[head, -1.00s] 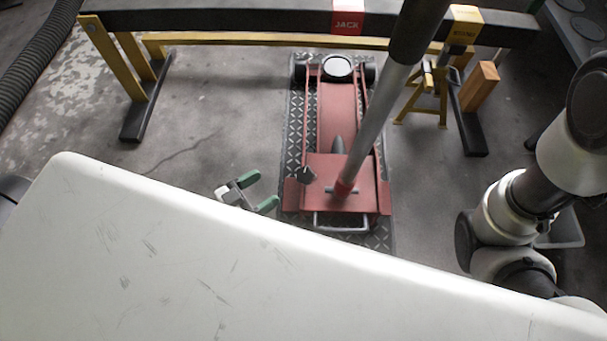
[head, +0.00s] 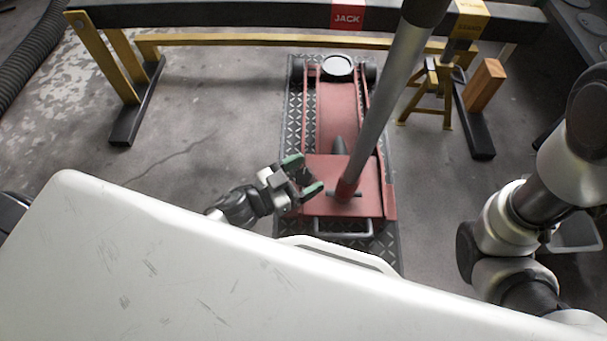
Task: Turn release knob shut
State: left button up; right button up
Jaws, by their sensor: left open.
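The red floor jack (head: 335,110) lies on a diamond-plate mat, with its long grey handle (head: 382,100) leaning up to the right. The small dark release knob (head: 304,176) is at the left of the jack's rear plate, beside the handle's foot. My left gripper (head: 303,175) is open, its two green-tipped fingers at the far and near sides of the knob. Part of the knob is hidden by the gripper, and I cannot tell whether the fingers touch it. My right gripper is not in view; only my right arm shows at the right.
A dark beam with a red JACK label (head: 347,15) crosses the back. A yellow stand (head: 432,95) and an orange wooden block (head: 486,84) are right of the jack. Bare floor (head: 215,110) lies left of the mat.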

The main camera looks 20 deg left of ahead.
pick_arm(q)
jog(key=shift+c, duration=0.6)
jog(key=shift+r, duration=0.1)
jog(key=c, duration=0.8)
jog(key=shift+r+m+g+h+p, duration=0.2)
jog(key=shift+m+g+h+p, duration=0.35)
jog(key=shift+m+p, duration=0.3)
jog(key=shift+m+g+h+p, duration=0.45)
jog(key=shift+m+g+p, duration=0.2)
jog(key=shift+m+p, duration=0.2)
jog(key=m+g+h+p, duration=0.1)
jog(key=m+g+p, duration=0.1)
jog(key=m, duration=0.1)
jog(key=shift+s+f+m+g+h+p, duration=0.1)
jog(key=shift+m+g+h+p, duration=0.3)
jog(key=shift+m+g, duration=0.45)
jog(key=shift+d, duration=0.15)
